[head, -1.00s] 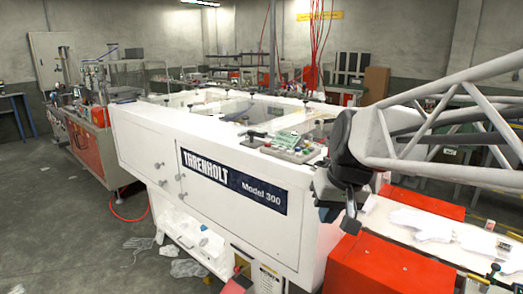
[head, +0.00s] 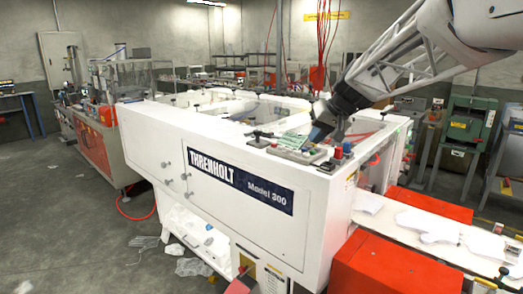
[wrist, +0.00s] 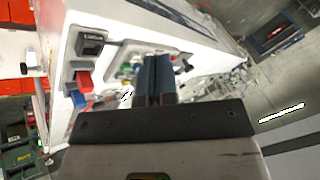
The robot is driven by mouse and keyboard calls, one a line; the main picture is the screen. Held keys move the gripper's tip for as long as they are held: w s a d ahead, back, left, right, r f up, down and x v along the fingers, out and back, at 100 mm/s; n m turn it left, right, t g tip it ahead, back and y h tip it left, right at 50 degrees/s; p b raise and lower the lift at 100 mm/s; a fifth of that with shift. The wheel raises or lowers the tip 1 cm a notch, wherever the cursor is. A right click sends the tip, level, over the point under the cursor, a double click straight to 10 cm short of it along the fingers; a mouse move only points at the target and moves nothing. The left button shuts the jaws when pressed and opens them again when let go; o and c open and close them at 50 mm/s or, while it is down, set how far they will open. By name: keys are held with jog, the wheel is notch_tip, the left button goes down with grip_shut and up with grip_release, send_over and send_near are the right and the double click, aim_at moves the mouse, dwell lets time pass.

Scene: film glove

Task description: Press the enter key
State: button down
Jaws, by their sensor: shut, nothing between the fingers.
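The control panel (head: 300,152) is a grey plate with small coloured buttons on the top right corner of the white machine. It also shows in the wrist view (wrist: 112,54), beyond my fingers. I cannot make out which part is the enter key. My gripper (head: 314,140) is over the panel's right part, pointing down and to the left. In the wrist view my gripper (wrist: 155,60) is shut and empty, its dark fingers together. They hide part of the panel. I cannot tell whether the tips touch it.
A dark box with a small label (wrist: 90,42) stands beside the panel. A red block (wrist: 83,80) is close by, left of my fingers. The white machine (head: 150,140) has an open top frame. Red units (head: 385,265) flank a white conveyor at the right.

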notch_tip(320, 180, up, 2)
jog(key=t+y, duration=0.1)
jog(key=y, duration=0.1)
send_over(314, 150)
jog(key=shift+s+r+n, duration=0.15)
jog(key=shift+n, duration=0.15)
jog(key=shift+a, duration=0.1)
jog(key=shift+f, duration=4.35)
jog(key=shift+f, duration=1)
jog(key=shift+r, duration=0.9)
jog(key=shift+r, duration=0.15)
